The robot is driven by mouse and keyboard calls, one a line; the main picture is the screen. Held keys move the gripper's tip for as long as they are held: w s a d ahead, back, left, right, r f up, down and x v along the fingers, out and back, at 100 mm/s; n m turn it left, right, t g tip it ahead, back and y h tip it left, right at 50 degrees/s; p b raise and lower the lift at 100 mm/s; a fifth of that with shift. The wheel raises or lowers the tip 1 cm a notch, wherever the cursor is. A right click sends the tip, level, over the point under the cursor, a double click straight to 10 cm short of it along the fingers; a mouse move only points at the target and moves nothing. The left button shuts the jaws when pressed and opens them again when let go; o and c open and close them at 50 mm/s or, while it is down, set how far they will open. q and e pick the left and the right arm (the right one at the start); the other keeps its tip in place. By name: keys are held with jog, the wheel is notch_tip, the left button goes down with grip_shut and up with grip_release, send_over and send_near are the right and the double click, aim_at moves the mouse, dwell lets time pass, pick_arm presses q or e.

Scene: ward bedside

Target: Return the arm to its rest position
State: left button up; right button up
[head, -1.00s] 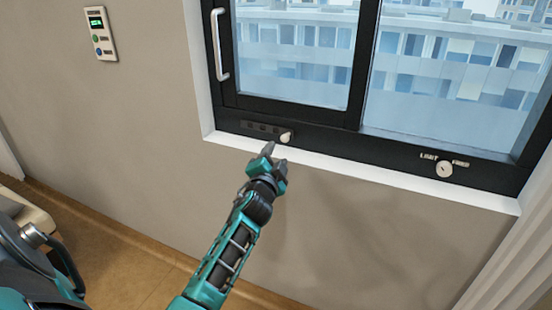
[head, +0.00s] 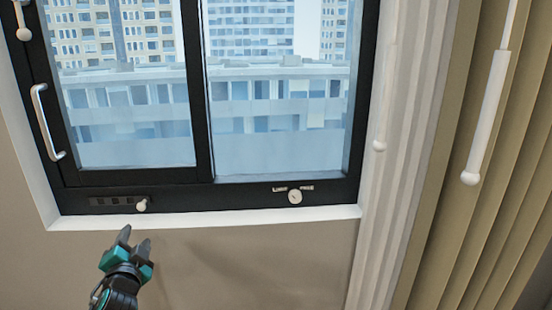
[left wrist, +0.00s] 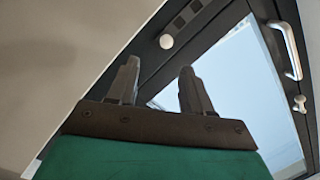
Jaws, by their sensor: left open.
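My left gripper (head: 133,240) is raised in front of the wall, just below the white window sill in the head view. It is teal and black, with its fingers pointing up toward the sill. In the left wrist view its two dark fingers (left wrist: 158,85) stand apart with nothing between them. A small round knob (head: 141,205) on the black window frame is close above the fingertips in the head view. It also shows in the left wrist view (left wrist: 166,41). My right gripper is not in either view.
The window (head: 135,120) has a silver handle (head: 46,122) at its left and a labelled dial (head: 294,197) on its lower frame. A curtain (head: 465,180) hangs at the right with white rods (head: 487,115). The wall (head: 250,265) below the sill is bare.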

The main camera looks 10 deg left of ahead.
pick_arm(q)
jog(key=s+d+f+n+g+h+p, duration=0.1)
jog(key=s+d+f+g+h, duration=0.1)
jog(key=s+d+f, duration=0.3)
jog(key=s+d+f+n+g+h+p, duration=0.1)
jog(key=s+d+f+h, duration=0.3)
jog(key=s+d, duration=0.5)
jog(key=s+d+f+n+g+h+p, duration=0.1)
jog(key=s+d+f+g+h+p, duration=0.1)
jog(key=s+d+f, duration=0.4)
jog(key=s+d, duration=0.1)
jog(key=s, duration=0.4)
jog(key=shift+s+d+n+g+h, duration=0.2)
jog(key=shift+s+n+g+h, duration=0.1)
jog(key=shift+n+g+h, duration=0.1)
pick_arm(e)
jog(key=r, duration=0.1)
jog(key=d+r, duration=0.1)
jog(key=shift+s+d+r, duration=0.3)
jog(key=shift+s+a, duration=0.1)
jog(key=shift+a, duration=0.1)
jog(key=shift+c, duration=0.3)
